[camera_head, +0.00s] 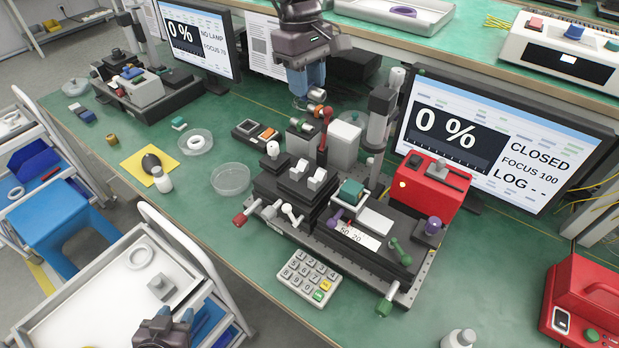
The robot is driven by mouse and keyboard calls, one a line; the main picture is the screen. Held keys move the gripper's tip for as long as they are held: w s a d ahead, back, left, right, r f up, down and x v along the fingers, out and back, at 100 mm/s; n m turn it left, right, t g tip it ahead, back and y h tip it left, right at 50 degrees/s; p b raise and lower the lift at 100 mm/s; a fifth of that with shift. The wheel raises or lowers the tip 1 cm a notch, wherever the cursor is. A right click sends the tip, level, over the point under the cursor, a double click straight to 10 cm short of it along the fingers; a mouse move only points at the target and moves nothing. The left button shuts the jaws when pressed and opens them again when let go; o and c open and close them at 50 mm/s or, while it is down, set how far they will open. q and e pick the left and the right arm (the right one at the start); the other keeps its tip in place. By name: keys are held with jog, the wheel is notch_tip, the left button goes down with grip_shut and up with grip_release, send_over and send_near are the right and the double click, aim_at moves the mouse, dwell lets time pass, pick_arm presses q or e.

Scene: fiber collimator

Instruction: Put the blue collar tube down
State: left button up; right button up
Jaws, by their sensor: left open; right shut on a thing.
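My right gripper (308,92) comes in from the top middle and points down over the bench, behind the central optical stage. It is shut on a small tube at its fingertips, presumably the blue collar tube. The fingers hide most of the tube, and its collar colour cannot be made out. Small metallic and orange-ended cylinders (318,112) lie close by the fingertips; I cannot tell whether they touch. My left gripper (165,328) is at the bottom edge over the white cart tray (100,318), open and partly cut off.
The central stage (290,190) with a red box (430,185) and a keypad (308,277) fills the middle bench. Monitors (500,130) stand behind. Glass dishes (230,178) and a yellow pad (150,167) lie left. The green bench is clear at the front left.

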notch_tip(320, 180, down, 20)
jog(key=shift+f, duration=0.1)
jog(key=o, duration=0.9)
jog(key=shift+o, duration=0.2)
notch_tip(320, 180, up, 12)
jog(key=w, duration=0.1)
jog(key=shift+a, duration=0.45)
